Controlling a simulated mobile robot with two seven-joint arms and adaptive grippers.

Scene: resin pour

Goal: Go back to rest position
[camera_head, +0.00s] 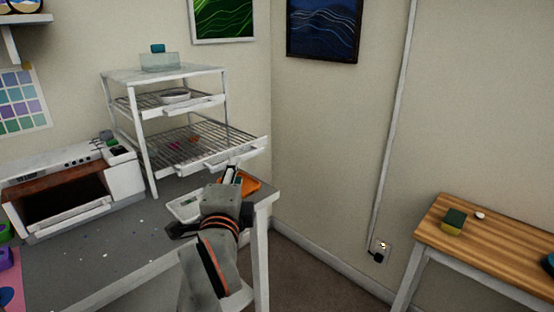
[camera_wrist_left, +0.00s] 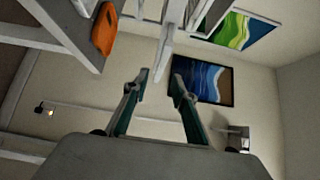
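My left gripper (camera_head: 231,172) reaches up from the bottom middle of the head view, just below the front edge of the white rack's lower wire shelf (camera_head: 190,146). In the left wrist view its two fingers (camera_wrist_left: 160,78) are apart, so it is open. A white bar (camera_wrist_left: 163,55) shows beyond and between the fingertips; I cannot tell whether they touch it. Nothing is seen held. The lower shelf sticks out of the rack (camera_head: 147,148) and carries small red pieces. My right gripper is in neither view.
The grey table (camera_head: 110,250) holds an open oven-like box (camera_head: 70,190), a small white scale (camera_head: 186,207) and an orange tray (camera_head: 250,183) beside my gripper. A wooden table (camera_head: 500,245) with a sponge (camera_head: 453,222) stands at right. Floor between the tables is clear.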

